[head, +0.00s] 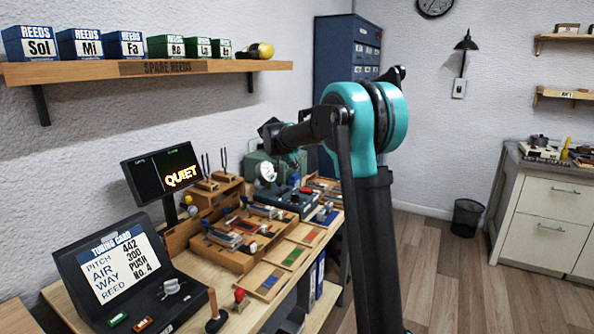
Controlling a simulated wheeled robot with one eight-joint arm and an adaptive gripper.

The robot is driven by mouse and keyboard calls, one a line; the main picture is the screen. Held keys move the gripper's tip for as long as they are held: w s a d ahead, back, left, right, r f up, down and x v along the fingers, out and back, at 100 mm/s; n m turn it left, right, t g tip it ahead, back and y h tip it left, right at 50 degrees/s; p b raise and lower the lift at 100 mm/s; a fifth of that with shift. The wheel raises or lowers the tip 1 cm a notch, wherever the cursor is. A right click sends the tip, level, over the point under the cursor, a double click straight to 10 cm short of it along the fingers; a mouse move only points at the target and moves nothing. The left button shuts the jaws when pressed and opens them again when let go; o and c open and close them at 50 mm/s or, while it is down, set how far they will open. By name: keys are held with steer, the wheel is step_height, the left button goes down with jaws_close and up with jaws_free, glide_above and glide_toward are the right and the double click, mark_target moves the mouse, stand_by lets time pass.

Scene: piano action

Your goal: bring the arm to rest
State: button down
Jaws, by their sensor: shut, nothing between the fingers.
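My arm (375,225) stands right of the workbench, a dark link rising to a turquoise joint (393,120). From that joint a dark part reaches left over the bench. My gripper (268,131) appears to be its dark left end, shut and empty. It is in the air above the back of the bench, apart from the things below. The separate fingers are too small to tell.
The workbench holds a tuning card case (115,270), a screen reading QUIET (160,175), a wooden tray (225,258) and hand tools. A shelf (110,73) with reed boxes hangs left. A blue cabinet (345,55) stands behind. Open floor (450,270) lies right, before white drawers (550,215).

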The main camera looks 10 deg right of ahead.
stand_by(0.3)
steer(key=s+d+f+n+g+y, duration=0.1)
steer(key=s+d+f, duration=0.25)
steer(key=s, duration=0.45)
steer(key=s+d+f+n+g, duration=0.15)
steer(key=s+f, duration=0.25)
steer(key=s, duration=0.5)
steer(key=s+d+f+n+y, duration=0.1)
steer(key=s+d+f, duration=0.25)
steer(key=s, duration=0.45)
steer(key=s+f+n, duration=0.1)
steer(key=s+f, duration=0.3)
steer(key=s, duration=0.3)
steer(key=s+f+n+y, duration=0.1)
steer(key=s+f, duration=0.3)
steer(key=s, duration=0.4)
steer(key=s+a+f+n+g+y, duration=0.1)
steer(key=s+f, duration=0.3)
steer(key=s, duration=0.4)
steer(key=shift+s+f+n, duration=0.2)
steer(key=shift+n, duration=0.45)
